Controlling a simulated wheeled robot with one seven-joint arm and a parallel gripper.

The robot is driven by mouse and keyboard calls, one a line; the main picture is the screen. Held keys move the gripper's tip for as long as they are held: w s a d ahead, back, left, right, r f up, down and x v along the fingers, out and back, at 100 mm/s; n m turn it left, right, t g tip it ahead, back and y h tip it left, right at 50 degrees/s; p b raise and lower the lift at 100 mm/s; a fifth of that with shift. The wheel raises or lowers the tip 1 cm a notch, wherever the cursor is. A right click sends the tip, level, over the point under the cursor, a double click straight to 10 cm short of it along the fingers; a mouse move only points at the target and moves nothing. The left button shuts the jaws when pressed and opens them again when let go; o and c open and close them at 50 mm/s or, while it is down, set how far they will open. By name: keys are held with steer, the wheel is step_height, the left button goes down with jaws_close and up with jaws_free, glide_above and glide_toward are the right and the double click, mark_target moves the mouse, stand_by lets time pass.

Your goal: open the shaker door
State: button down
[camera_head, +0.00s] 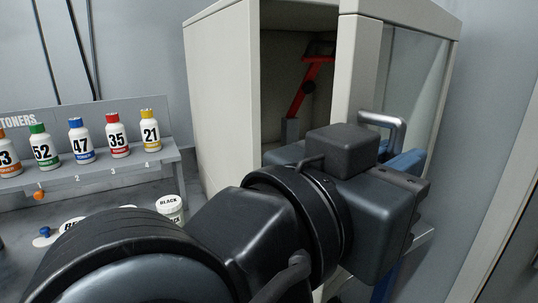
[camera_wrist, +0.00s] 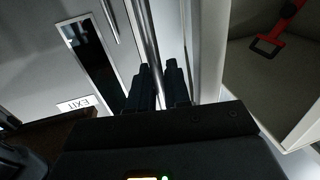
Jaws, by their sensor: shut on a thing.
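The shaker cabinet (camera_head: 222,90) is a pale box at the centre right of the head view. Its door (camera_head: 360,65), pale-framed with a glass pane (camera_head: 415,85), stands partly open, leaving a gap on its left into the dark interior. A metal bar handle (camera_head: 398,128) is on the door, and it also shows in the wrist view (camera_wrist: 149,35). My gripper (camera_wrist: 159,75) is shut on the handle, whose bar runs between the two dark fingers.
A red clamp (camera_head: 307,85) shows inside the cabinet, also in the wrist view (camera_wrist: 268,46). At left, several numbered toner bottles (camera_head: 118,137) stand on a shelf (camera_head: 100,178). A white tub marked BLACK (camera_head: 170,208) stands below. A grey wall is close on the right.

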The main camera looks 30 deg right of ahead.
steer(key=s+d+p, duration=0.5)
steer(key=s+p, duration=0.3)
steer(key=p, duration=0.4)
steer(key=shift+s, duration=0.4)
steer(key=shift+f, duration=0.1)
steer(key=c, duration=1.3)
jaws_free()
steer(key=shift+s+a+b, duration=0.25)
steer(key=shift+a, duration=1.05)
steer(key=shift+s+a+b, duration=0.3)
steer(key=shift+a, duration=0.95)
steer(key=shift+s+a+b, duration=0.25)
steer(key=shift+a, duration=1.05)
